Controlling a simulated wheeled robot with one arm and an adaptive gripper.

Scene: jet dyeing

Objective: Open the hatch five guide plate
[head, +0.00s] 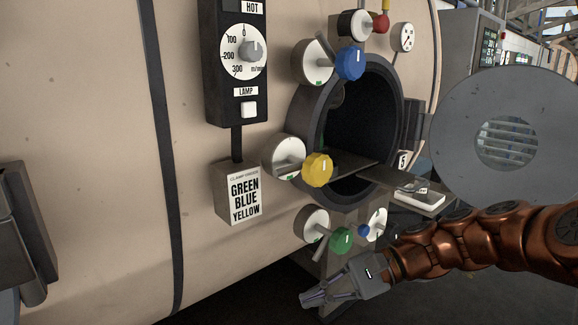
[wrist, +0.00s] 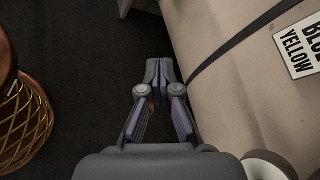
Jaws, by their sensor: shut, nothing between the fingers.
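The round hatch (head: 362,125) is a dark opening in the beige vessel, with a "5" label (head: 402,160) at its lower right. Its round grey door (head: 508,122) stands swung open to the right. A flat dark plate (head: 385,174), which looks like the guide plate, reaches from inside the opening out past the rim. A small white-topped piece (head: 420,196) sits near its outer end. My gripper (head: 308,299) is shut and empty, low and left of the plate, below the green knob. The wrist view shows its closed fingers (wrist: 159,70) over dark floor; the plate is out of that view.
Blue (head: 350,62), yellow (head: 317,169) and green (head: 341,240) knobs with pale clamp discs surround the hatch. A "GREEN BLUE YELLOW" sign (head: 243,198) and a dial panel (head: 241,60) are to the left. A woven copper-coloured object (wrist: 24,125) is at left in the wrist view.

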